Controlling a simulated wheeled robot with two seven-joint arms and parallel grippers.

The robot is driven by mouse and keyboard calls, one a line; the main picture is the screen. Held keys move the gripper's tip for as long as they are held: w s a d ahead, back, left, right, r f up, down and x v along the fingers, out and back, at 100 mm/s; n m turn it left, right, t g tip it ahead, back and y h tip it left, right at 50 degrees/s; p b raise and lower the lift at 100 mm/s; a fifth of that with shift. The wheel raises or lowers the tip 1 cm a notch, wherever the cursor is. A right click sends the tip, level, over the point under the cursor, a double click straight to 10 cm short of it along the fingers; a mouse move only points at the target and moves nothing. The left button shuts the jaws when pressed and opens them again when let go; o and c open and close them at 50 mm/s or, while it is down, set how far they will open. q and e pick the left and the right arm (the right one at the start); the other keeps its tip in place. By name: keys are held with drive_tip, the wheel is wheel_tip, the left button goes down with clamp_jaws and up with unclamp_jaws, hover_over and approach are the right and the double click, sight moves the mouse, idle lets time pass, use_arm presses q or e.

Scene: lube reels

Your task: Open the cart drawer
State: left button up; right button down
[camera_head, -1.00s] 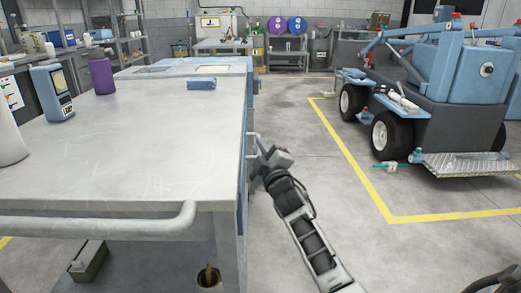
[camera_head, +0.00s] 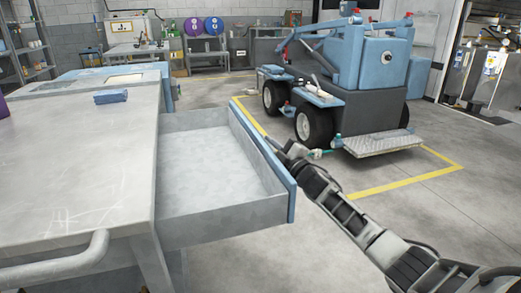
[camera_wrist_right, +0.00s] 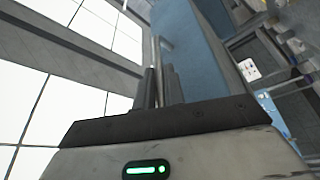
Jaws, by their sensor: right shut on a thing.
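The cart (camera_head: 80,150) stands at the left in the head view, with a worn grey top. Its drawer (camera_head: 215,165) is pulled far out to the right, and its grey inside looks empty. The drawer has a blue front panel (camera_head: 262,160). My right gripper (camera_head: 283,150) is at the outer side of this panel, shut on the drawer handle, which is mostly hidden. In the right wrist view the fingers (camera_wrist_right: 160,85) are together at the handle bar (camera_wrist_right: 156,52), beside the blue panel (camera_wrist_right: 195,55). My left gripper is not in view.
A folded blue cloth (camera_head: 111,97) lies on the cart top. A blue wheeled machine (camera_head: 350,85) stands beyond the drawer, inside yellow floor lines. Shelves and drums stand at the back. The floor at the right front is clear apart from my arm.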

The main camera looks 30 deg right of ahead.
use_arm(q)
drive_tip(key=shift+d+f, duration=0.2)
use_arm(e)
drive_tip(key=d, duration=0.3)
drive_tip(key=shift+s, duration=0.35)
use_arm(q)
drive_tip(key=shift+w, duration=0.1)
use_arm(e)
drive_tip(key=c, duration=1.5)
unclamp_jaws()
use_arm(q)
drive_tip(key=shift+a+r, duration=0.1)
use_arm(e)
drive_tip(key=shift+s, duration=0.1)
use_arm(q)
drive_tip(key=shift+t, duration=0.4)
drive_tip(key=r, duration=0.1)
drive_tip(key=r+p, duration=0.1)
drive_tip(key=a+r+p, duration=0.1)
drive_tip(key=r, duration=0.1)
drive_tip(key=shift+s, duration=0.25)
use_arm(e)
drive_tip(key=v, duration=1.5)
drive_tip(key=shift+s, duration=0.35)
